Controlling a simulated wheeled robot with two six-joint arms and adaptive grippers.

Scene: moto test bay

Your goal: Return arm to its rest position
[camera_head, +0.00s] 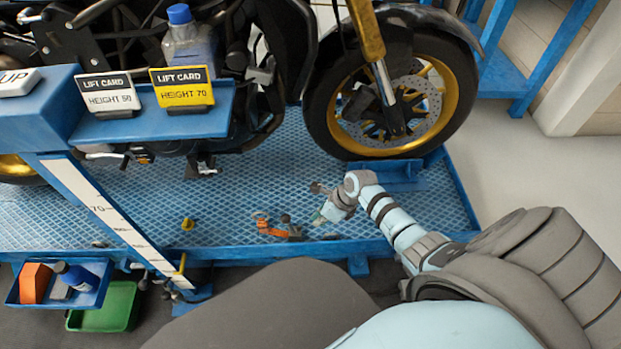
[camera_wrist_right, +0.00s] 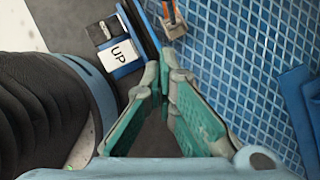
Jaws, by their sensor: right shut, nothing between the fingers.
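My right arm (camera_head: 405,237) is pale blue and grey and reaches in from the lower right over the blue lift platform (camera_head: 235,165). My right gripper (camera_head: 322,214) is small in the head view, above the platform near the front wheel (camera_head: 395,95). In the right wrist view its teal fingers (camera_wrist_right: 165,68) come together at the tips, and I see nothing held. My left arm and gripper are not in view.
A motorcycle stands on the lift. A blue shelf (camera_head: 185,123) holds two lift cards and a bottle (camera_head: 190,42). Small orange and dark items (camera_head: 279,231) lie on the platform. A blue tray (camera_head: 80,297) and green bin (camera_head: 103,308) are lower left. Floor at right is clear.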

